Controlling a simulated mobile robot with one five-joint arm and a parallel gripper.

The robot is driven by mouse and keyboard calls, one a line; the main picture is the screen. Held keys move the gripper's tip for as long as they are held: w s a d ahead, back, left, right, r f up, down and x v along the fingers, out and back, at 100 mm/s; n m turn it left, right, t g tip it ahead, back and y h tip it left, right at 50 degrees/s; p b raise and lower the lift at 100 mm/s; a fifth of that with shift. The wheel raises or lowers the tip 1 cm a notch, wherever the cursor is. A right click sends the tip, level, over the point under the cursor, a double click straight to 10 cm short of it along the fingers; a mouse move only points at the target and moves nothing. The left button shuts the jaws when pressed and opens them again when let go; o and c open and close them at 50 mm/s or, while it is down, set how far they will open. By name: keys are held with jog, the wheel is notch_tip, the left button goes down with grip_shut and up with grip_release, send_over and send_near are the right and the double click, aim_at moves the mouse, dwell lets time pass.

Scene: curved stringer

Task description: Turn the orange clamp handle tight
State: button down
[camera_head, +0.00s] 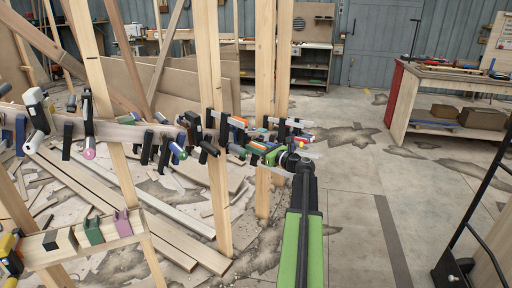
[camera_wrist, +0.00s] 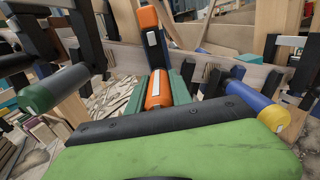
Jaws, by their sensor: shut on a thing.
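The orange clamp handle (camera_wrist: 158,90) is upright in the middle of the wrist view, between the two dark green fingers of my gripper (camera_wrist: 163,84). My gripper is shut on it. A black clamp bar with a pale label rises behind the handle, with more orange (camera_wrist: 147,18) at its top. In the head view my gripper (camera_head: 272,156) is at the right end of the row of clamps, beside the wooden posts. The handle is small and mostly hidden there. How tight the clamp is cannot be told.
A blue and yellow clamp handle (camera_wrist: 258,104) is close on the right, and a green handle (camera_wrist: 54,88) close on the left. Several clamps line the wooden stringer (camera_head: 120,132). Upright posts (camera_head: 213,120) stand near. The floor (camera_head: 370,190) to the right is open.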

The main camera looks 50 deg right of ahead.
jog(key=c, duration=1.1)
grip_release()
jog(key=shift+c, duration=0.2)
jog(key=s+d, duration=0.1)
jog(key=s, duration=1.6)
jog(key=shift+s, duration=0.2)
